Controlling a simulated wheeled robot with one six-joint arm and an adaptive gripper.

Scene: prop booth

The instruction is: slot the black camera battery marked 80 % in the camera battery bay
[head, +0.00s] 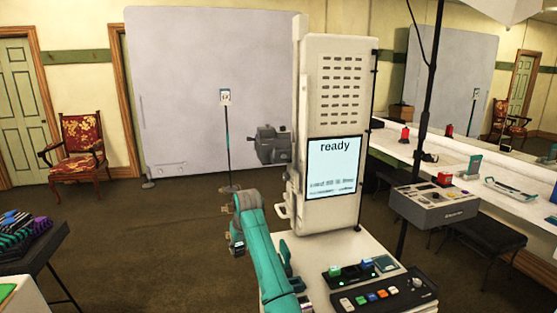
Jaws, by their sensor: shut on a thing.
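A dark grey, boxy camera-like body (272,145) shows left of the tall white cabinet, in front of the grey backdrop. I cannot make out a battery bay on it. My teal arm rises at the bottom centre, left of the cabinet. My gripper cannot be made out, so what it holds is hidden.
The white cabinet (335,90) has a screen (335,165) reading "ready". A black button panel (383,297) lies at the front. A grey control box (434,205) and a mirrored counter stand right. A red chair (81,145) stands left; the floor between is open.

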